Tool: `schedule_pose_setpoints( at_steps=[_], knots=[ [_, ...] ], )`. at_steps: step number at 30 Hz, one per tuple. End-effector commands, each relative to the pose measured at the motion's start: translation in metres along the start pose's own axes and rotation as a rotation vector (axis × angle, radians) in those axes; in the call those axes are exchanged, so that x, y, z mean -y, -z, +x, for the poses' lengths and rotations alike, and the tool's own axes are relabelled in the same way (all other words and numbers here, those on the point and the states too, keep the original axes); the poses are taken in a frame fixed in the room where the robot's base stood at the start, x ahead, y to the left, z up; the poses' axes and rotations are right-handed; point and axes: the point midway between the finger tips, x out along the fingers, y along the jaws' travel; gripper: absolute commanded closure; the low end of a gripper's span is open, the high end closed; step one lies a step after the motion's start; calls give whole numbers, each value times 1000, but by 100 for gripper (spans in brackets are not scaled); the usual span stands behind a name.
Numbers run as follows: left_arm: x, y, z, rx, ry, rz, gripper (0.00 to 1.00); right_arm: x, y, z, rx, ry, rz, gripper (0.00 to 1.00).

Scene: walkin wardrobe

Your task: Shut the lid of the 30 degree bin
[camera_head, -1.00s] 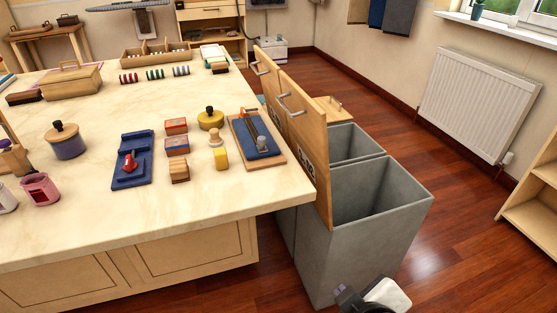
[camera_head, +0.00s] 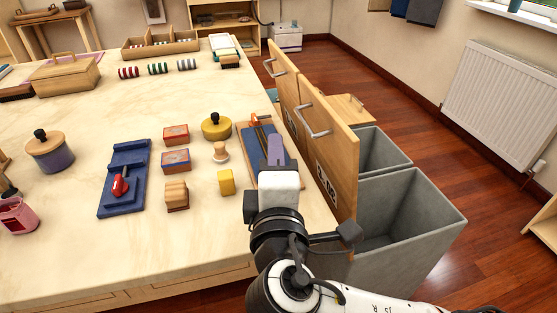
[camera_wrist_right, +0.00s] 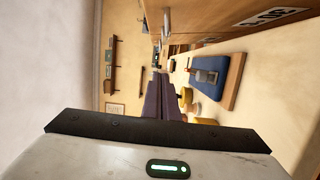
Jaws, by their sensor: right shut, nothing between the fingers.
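The near grey bin (camera_head: 410,225) stands beside the table with its wooden lid (camera_head: 340,150) upright and open. This lid has a metal handle (camera_head: 314,120) and a white label (camera_head: 326,187) that looks like 30 but is hard to read in the head view. In the right wrist view the label (camera_wrist_right: 272,17) shows on the wooden lid (camera_wrist_right: 210,18) at the top. My right gripper (camera_head: 276,150) is shut and empty, above the table edge on the handle side of the lid, apart from it. It also shows in the wrist view (camera_wrist_right: 163,95). My left gripper is out of view.
A second grey bin (camera_head: 383,152) behind has its lid (camera_head: 282,72) upright too. A wooden panel with a handle (camera_head: 346,107) lies flat behind it.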

Motion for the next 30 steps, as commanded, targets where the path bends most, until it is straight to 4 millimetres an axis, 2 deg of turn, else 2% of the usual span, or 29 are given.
schedule_pose_setpoints(
  at_steps=[1,6,9,15,30],
  knots=[
    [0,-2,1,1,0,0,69,0,-1,13,4,-4,-4,100],
    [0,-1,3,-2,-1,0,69,0,-1,47,3,-1,-1,100],
    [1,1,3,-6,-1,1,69,0,-20,49,3,0,-1,100],
    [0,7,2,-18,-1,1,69,1,-37,52,0,2,1,100],
    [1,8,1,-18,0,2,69,0,-40,53,-3,5,9,100]
  ],
)
